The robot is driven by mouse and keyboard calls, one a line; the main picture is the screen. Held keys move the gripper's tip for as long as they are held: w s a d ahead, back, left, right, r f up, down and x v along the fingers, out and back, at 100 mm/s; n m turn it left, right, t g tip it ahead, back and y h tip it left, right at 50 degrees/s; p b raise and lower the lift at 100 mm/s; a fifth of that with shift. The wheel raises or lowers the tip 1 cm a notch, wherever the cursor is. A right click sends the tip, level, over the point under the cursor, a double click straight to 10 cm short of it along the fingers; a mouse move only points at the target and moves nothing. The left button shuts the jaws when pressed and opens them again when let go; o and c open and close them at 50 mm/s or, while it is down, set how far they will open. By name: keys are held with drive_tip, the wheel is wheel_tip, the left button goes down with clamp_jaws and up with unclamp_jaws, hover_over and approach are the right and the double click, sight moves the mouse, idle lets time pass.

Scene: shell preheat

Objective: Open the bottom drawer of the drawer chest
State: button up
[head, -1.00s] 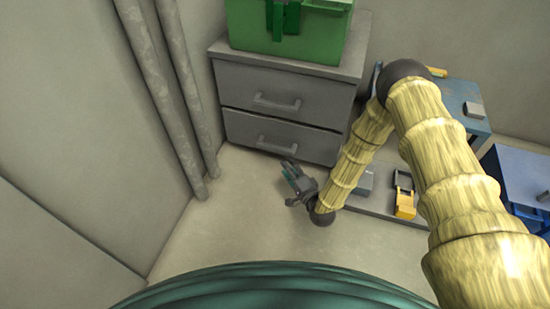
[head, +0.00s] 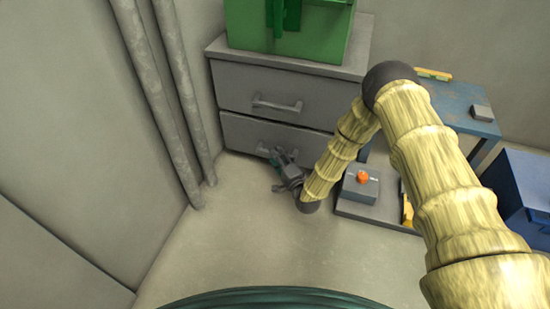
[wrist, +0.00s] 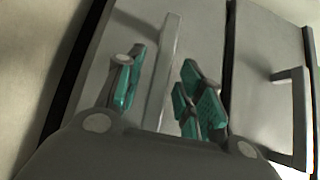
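The grey drawer chest (head: 287,62) stands against the back wall. Its bottom drawer (head: 235,132) looks shut, flush with the top drawer (head: 240,88). My gripper (head: 279,157) is at the front of the bottom drawer, partly covering its handle in the head view. In the wrist view, my gripper (wrist: 158,92) is open, with its teal finger pads on both sides of the bottom drawer handle (wrist: 170,55). Gaps show between the pads and the bar, so it is not clamped.
A green box (head: 310,28) sits on the chest. Grey pipes (head: 165,90) run up the wall on the left. To the right are a low grey platform with an orange-topped block (head: 361,188), a blue table (head: 450,100) and a blue bin (head: 530,185). Floor in front is clear.

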drive_tip(key=shift+x, duration=0.9)
clamp_jaws()
